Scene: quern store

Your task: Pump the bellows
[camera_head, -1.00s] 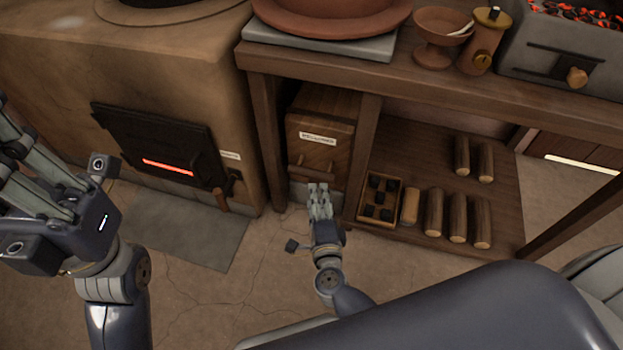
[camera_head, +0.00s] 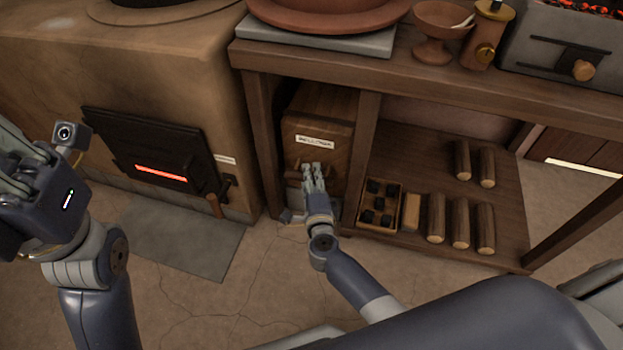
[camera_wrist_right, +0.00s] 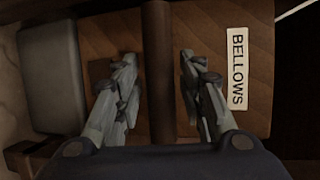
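The bellows (camera_head: 322,113) is a wooden box with a white label, standing under the table. In the right wrist view, its front face (camera_wrist_right: 205,28) carries the label "BELLOWS", and a dark bar handle (camera_wrist_right: 159,90) crosses it. My right gripper (camera_head: 313,170) is at the front of the bellows and hides part of the handle in the head view. In the right wrist view, its open fingers (camera_wrist_right: 157,62) lie on either side of the handle, with gaps showing. My left gripper (camera_head: 14,160) is raised at the left edge, its fingers partly cut off.
A clay oven (camera_head: 180,80) with a dark door (camera_head: 155,150) and glowing slit stands left. A lower shelf (camera_head: 390,170) holds a small crate (camera_head: 366,223) of dark lumps and several logs (camera_head: 461,225), close right of my right gripper. Table legs (camera_head: 263,150) flank the bellows.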

